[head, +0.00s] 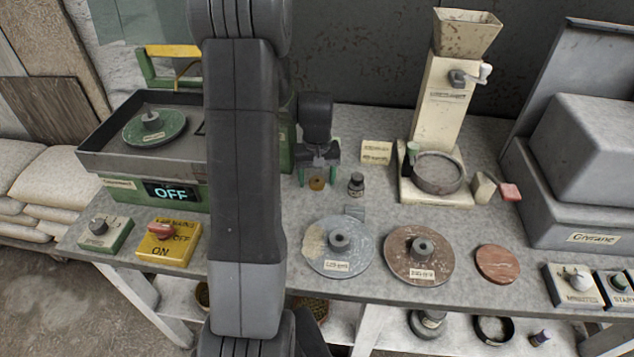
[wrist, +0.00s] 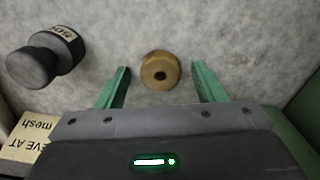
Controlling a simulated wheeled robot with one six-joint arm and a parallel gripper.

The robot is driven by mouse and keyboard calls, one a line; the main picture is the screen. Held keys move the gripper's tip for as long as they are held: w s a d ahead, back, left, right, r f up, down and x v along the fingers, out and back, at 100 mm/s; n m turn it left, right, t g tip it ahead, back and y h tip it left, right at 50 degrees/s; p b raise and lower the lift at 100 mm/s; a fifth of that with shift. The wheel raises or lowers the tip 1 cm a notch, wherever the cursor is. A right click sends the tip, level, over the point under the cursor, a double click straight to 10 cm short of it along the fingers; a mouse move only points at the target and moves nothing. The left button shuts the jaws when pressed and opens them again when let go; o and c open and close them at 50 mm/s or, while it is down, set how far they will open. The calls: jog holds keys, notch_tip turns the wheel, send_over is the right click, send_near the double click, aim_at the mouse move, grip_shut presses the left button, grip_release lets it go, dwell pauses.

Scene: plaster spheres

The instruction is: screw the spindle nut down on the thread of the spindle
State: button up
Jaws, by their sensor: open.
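The brass-coloured spindle nut (head: 317,184), a small round piece with a dark central hole, lies on the grey bench top. It also shows in the wrist view (wrist: 160,70). My gripper (head: 318,177) is over it, pointing down, with its green fingers open, one on each side of the nut. In the wrist view a gap shows between the nut and each finger. The spindle (head: 152,117) seems to be the grey stub at the middle of the green disc (head: 165,132) in the machine at left. Its thread is too small to make out.
A sign card (head: 376,152) and a hopper mill (head: 436,115) are beyond. Grey (head: 318,254) and brown (head: 400,270) discs lie in front. The machine's tray wall (head: 110,168) surrounds the green disc; its display reads OFF.

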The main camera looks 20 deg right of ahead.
jog(key=shift+c, duration=0.2)
jog(key=c, duration=1.1)
jog(key=shift+r, duration=0.1)
